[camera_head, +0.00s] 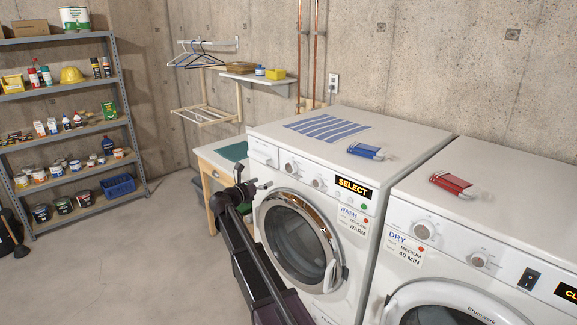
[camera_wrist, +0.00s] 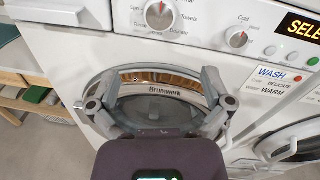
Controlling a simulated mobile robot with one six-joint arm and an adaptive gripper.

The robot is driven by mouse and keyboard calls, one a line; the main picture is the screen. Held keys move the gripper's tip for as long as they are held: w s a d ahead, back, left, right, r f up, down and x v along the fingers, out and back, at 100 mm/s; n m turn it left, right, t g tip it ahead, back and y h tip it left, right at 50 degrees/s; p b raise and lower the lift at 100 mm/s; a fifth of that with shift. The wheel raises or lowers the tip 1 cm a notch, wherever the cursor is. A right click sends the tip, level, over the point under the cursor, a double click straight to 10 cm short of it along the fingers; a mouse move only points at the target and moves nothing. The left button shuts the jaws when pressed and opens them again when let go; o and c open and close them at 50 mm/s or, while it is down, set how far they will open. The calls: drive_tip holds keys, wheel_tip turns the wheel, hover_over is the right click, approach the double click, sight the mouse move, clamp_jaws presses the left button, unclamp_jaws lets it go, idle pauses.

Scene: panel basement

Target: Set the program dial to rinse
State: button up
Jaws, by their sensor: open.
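The program dial is the larger round white knob (camera_wrist: 160,15) at the washer's upper left in the wrist view. In the head view the dial (camera_head: 288,167) is on the washer's front panel (camera_head: 266,152), right of the drawer. My gripper (camera_wrist: 158,76) is open and empty, its fingers spread in front of the door below the dial, not touching it. In the head view my gripper (camera_head: 254,187) is left of the dial.
A smaller temperature dial (camera_wrist: 238,38) sits to the right, beside a display reading "SELECT" (camera_head: 354,187). A card (camera_head: 353,219) reads WASH, DELICATE, WARM. The dryer (camera_head: 450,235) stands right of the washer. A wooden table (camera_head: 207,160) is left.

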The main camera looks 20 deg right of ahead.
sight(289, 168)
drive_tip(key=shift+d, duration=0.1)
idle(0.3)
drive_tip(key=x, duration=1.3)
drive_tip(key=shift+w+d, duration=0.15)
drive_tip(key=shift+d, duration=0.15)
drive_tip(key=c, duration=1)
